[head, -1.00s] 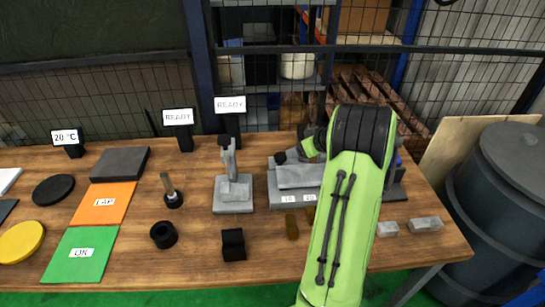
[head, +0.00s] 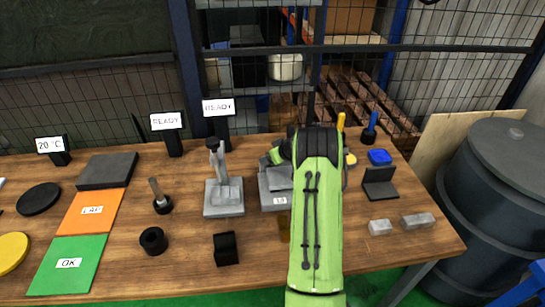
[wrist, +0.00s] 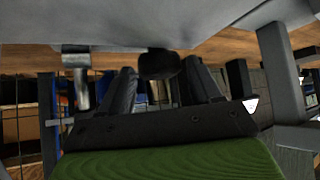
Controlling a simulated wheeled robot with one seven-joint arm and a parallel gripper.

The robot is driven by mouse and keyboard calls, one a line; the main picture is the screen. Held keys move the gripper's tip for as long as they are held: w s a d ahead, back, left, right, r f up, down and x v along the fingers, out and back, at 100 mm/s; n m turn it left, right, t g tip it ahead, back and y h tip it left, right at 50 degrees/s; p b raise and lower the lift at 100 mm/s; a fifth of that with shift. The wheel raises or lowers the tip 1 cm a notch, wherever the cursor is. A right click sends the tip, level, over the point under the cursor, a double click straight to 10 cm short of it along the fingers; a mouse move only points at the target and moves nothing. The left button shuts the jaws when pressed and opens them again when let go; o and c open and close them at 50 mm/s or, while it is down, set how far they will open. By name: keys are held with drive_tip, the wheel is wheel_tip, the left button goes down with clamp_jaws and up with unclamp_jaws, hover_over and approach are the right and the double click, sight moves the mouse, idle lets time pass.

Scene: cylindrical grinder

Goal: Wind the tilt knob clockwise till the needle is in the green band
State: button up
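The grey machine (head: 270,200) stands at the back of the bench in the head view, mostly hidden behind my green arm. A dark round knob (wrist: 160,64) shows in the wrist view against a pale grey surface; I take it for the tilt knob. My gripper (wrist: 162,84) is open, with one dark finger on each side of the knob and visible gaps to it. I cannot tell whether the knob lies between the fingertips or beyond them. My gripper is hidden in the head view. The needle and green band are not visible in any view.
A grey stand (head: 223,195) is left of the machine. A black angled piece (head: 379,184) and blue block (head: 379,157) are on the right. A metal cylinder (wrist: 78,75) hangs left of my fingers.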

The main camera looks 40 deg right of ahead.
drive_tip(key=c, duration=0.8)
drive_tip(key=m+h+b, duration=0.2)
drive_tip(key=shift+w+a+f+m+b, duration=0.1)
drive_tip(key=shift+a+f+m+b, duration=0.1)
drive_tip(key=shift+a+m+b, duration=0.1)
drive_tip(key=shift+d+r+m+g+h+b, duration=0.1)
drive_tip(key=shift+r+m+g+h+b, duration=0.1)
drive_tip(key=shift+m+g+h+b, duration=0.55)
drive_tip(key=shift+m+t+p, duration=0.25)
drive_tip(key=shift+m+p, duration=0.1)
drive_tip(key=o, duration=1.1)
drive_tip(key=shift+r, duration=0.1)
drive_tip(key=p+v, duration=0.1)
drive_tip(key=v, duration=1.4)
drive_tip(key=shift+s+r+p, duration=0.15)
drive_tip(key=shift+s+p, duration=0.15)
drive_tip(key=shift+p, duration=0.1)
